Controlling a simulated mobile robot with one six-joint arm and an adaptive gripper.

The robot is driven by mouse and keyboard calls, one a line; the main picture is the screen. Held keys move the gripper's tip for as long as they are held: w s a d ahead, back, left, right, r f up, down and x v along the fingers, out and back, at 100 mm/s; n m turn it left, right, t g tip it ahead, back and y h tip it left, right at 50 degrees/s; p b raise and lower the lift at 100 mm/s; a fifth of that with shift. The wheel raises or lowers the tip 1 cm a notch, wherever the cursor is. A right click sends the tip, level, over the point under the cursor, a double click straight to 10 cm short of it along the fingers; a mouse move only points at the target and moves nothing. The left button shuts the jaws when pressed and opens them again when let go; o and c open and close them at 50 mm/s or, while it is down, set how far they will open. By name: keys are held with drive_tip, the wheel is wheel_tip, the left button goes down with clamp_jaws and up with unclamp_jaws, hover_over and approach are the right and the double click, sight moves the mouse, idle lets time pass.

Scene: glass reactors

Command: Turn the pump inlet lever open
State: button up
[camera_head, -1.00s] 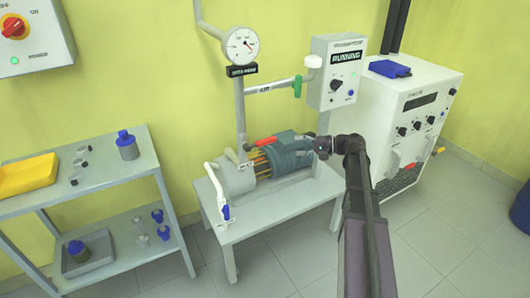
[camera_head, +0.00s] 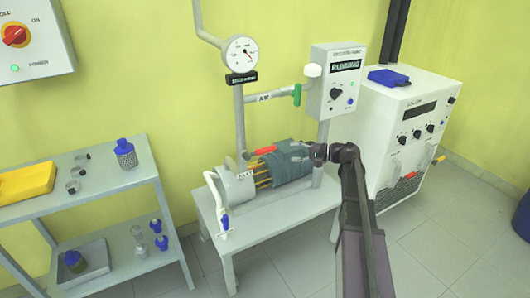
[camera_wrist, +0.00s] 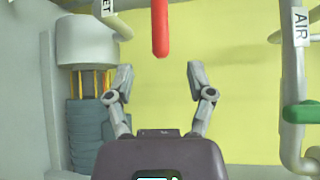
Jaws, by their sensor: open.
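The pump inlet lever is a red handle (camera_head: 260,150) on the pipework at the pump (camera_head: 285,162). In the wrist view the red lever (camera_wrist: 160,28) hangs down from the top edge, its rounded end just ahead of the gap between my fingertips. A partly cut-off label ending in "ET" (camera_wrist: 107,8) is on the pipe to its left. My gripper (camera_wrist: 159,72) is open and empty, with one finger on each side of the lever's line. In the head view my gripper (camera_head: 318,152) is right of the lever, beside the pump's right end; its fingers are hard to make out there.
A green lever (camera_head: 297,95) is on the AIR pipe, also at right in the wrist view (camera_wrist: 302,112). A gauge (camera_head: 241,52) and control box (camera_head: 336,82) stand above the pump.

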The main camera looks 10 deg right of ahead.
sight(270, 151)
drive_tip(key=b+x, duration=0.1)
drive_tip(key=x, duration=1)
